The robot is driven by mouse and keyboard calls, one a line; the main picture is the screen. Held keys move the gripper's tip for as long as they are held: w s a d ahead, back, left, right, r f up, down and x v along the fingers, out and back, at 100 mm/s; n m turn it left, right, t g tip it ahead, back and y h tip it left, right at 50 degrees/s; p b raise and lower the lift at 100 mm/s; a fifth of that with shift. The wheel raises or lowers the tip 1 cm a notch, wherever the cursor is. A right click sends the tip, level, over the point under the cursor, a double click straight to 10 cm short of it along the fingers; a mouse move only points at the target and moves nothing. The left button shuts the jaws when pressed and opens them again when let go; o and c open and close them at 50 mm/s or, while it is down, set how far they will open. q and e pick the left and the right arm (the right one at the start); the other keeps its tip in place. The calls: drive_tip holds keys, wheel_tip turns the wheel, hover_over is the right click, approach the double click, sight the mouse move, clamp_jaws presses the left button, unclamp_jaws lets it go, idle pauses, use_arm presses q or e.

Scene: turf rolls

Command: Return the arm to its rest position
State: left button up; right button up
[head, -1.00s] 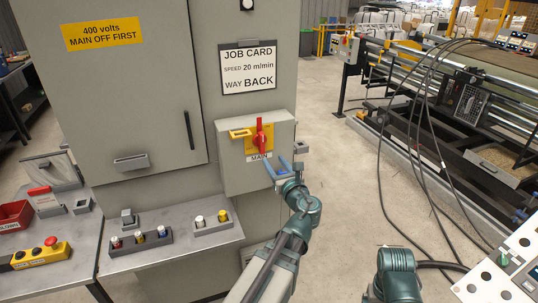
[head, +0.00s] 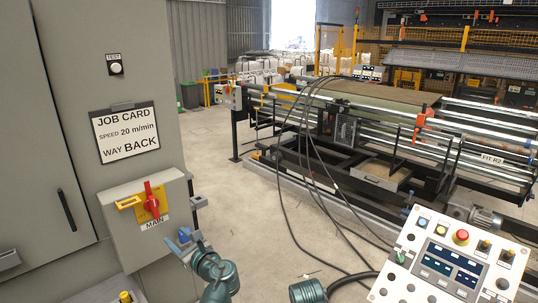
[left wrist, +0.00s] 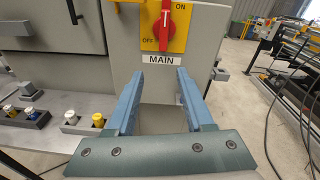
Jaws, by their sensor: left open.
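My left gripper (head: 186,239) is open and empty. The handle (left wrist: 166,22) also shows above the fingers in the left wrist view, beside the ON and OFF marks. My right gripper is out of view.
The cabinet (head: 90,60) with the job card (head: 125,132) is at the left. A control panel (head: 450,262) with buttons stands at the lower right. Black cables (head: 305,150) hang in front of the roller machine (head: 350,165). The floor between (head: 240,190) is clear.

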use_arm(q)
drive_tip(key=s+d+f+n+g+h, duration=0.3)
drive_tip(key=d+f+n, duration=0.3)
drive_tip(key=f, duration=0.1)
drive_tip(key=s+d+f+n+g+h, duration=0.3)
drive_tip(key=s+d+f+n, duration=0.15)
drive_tip(key=f+n, duration=0.25)
drive_tip(key=s+d+f+n+g+h, duration=0.2)
drive_tip(key=s+d+f+n+h, duration=0.1)
drive_tip(key=s+d, duration=0.2)
drive_tip(key=s+d+f+n+g+h, duration=0.2)
drive_tip(key=s+d+f+n+h, duration=0.1)
drive_tip(key=d, duration=0.7)
drive_tip(key=shift+s+d+n+g, duration=0.2)
drive_tip(key=shift+s+n+g, duration=0.3)
drive_tip(key=shift+s, duration=0.45)
